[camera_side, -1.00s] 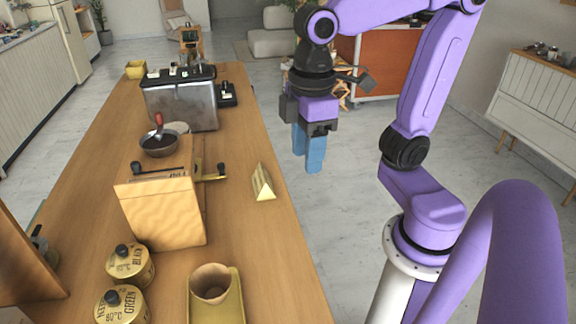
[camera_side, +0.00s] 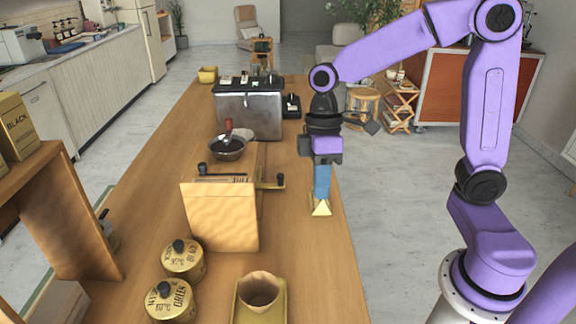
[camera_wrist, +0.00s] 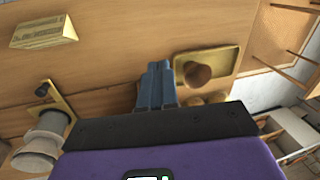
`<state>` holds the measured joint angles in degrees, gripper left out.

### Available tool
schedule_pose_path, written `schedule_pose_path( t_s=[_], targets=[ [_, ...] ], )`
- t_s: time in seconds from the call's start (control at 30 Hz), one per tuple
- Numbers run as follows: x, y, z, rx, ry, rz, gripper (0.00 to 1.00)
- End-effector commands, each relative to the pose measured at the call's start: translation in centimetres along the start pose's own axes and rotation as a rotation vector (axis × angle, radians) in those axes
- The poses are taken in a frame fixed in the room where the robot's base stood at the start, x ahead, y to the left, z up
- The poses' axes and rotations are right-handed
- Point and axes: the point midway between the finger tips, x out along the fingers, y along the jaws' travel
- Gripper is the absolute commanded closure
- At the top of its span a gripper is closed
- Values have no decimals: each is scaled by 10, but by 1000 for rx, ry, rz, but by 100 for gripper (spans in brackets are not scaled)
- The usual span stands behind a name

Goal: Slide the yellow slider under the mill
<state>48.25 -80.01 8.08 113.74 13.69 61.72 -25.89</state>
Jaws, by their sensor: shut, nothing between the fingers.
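The yellow slider (camera_side: 270,184) is a brass-coloured bar with a black knob at its right end, sticking out to the right beside the mill. It also shows at the left of the wrist view (camera_wrist: 60,101). The mill (camera_side: 220,215) appears to be the wooden box with a pale, slanted front; a dark bowl with a red handle (camera_side: 228,147) shows behind it. My gripper (camera_side: 321,196) points down, right of the slider and apart from it. Its blue fingers are shut and empty, and also show in the wrist view (camera_wrist: 157,70). The slider's left part is hidden.
Two tea tins (camera_side: 183,259) and a yellow tray (camera_side: 276,306) with a cup (camera_side: 259,288) are in front. A metal machine (camera_side: 249,112) stands behind. The right counter strip is mostly clear.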

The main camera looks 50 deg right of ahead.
Motion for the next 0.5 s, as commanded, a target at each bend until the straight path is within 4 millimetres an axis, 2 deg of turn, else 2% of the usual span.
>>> schedule_pose_path(
  t_s=[0.03, 0.1, 0.23, 0.37, 0.5],
  targets=[
    [-2, 21, -12, 29, 14, -24, 100],
    [-6, 49, -24, 55, 39, -59, 100],
    [-12, 108, -40, 98, 104, -116, 100],
    [-17, 172, -43, 133, 185, -162, 100],
    [-20, 244, -30, 162, 290, -192, 100]
  ],
)
